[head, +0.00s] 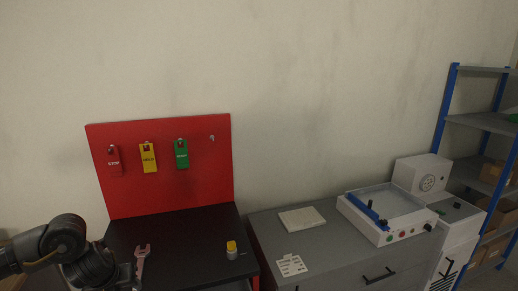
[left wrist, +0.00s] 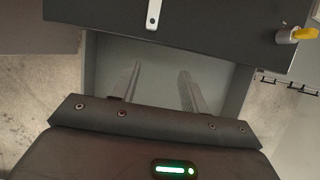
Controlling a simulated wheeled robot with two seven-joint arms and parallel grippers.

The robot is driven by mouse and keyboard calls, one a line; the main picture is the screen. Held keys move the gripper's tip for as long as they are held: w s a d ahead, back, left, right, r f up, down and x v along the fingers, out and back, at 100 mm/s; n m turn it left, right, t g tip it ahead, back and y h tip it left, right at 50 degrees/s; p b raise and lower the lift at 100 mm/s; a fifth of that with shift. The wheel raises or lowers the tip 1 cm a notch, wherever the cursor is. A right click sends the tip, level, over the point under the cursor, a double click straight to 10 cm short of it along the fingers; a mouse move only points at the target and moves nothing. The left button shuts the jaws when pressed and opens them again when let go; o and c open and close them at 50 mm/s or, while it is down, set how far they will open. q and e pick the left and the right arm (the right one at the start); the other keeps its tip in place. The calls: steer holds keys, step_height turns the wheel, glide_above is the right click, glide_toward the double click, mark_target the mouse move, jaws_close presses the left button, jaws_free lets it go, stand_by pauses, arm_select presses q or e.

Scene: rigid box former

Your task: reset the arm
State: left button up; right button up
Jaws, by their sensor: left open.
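My left arm (head: 65,245) comes in at the lower left of the head view, in front of the left side of the black bench; its gripper is not clearly visible there. In the left wrist view my left gripper (left wrist: 160,68) has its two fingers well apart with nothing between them. Behind the fingers is a pale, grey-walled recess below the dark bench edge; I cannot tell whether it is an open drawer. My right gripper is in neither view.
The black bench top (head: 190,225) holds a wrench (head: 141,262) and a small yellow-topped item (head: 231,250). A red board (head: 205,190) behind carries red, yellow and green tags. A grey cabinet (head: 265,222) with a white machine (head: 385,237) stands right; blue-framed shelves (head: 444,110) lie beyond.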

arm_select(q)
steer(key=s+d+f+n+t+h, duration=0.1)
steer(key=s+d+f+n+h, duration=0.2)
steer(key=d, duration=0.6)
steer(key=s+d+f+n+t, duration=0.1)
steer(key=s+d+n+t, duration=0.15)
steer(key=d+n, duration=0.4)
steer(key=s+d+f+n+h, duration=0.1)
steer(key=s+d+n+h, duration=0.15)
steer(key=d, duration=0.85)
steer(key=s+a+f+n+g+y, duration=0.2)
steer(key=s+a+f+n, duration=0.15)
steer(key=s+n, duration=0.35)
steer(key=s+a+f+n+g+y, duration=0.1)
steer(key=s+a+f+n, duration=0.1)
steer(key=s+a+n, duration=0.45)
steer(key=s+a+f+n+g+y, duration=0.25)
steer(key=s+n, duration=0.25)
steer(key=s, duration=0.4)
step_height(320, 180, down, 31)
steer(key=s+b, duration=0.1)
steer(key=b, duration=0.3)
steer(key=s+a+f+g+b, duration=0.2)
steer(key=s+a+f, duration=0.1)
steer(key=s+f, duration=1.3)
steer(key=shift+a+f+m, duration=0.15)
steer(key=shift+f+m, duration=0.2)
steer(key=shift+f, duration=0.55)
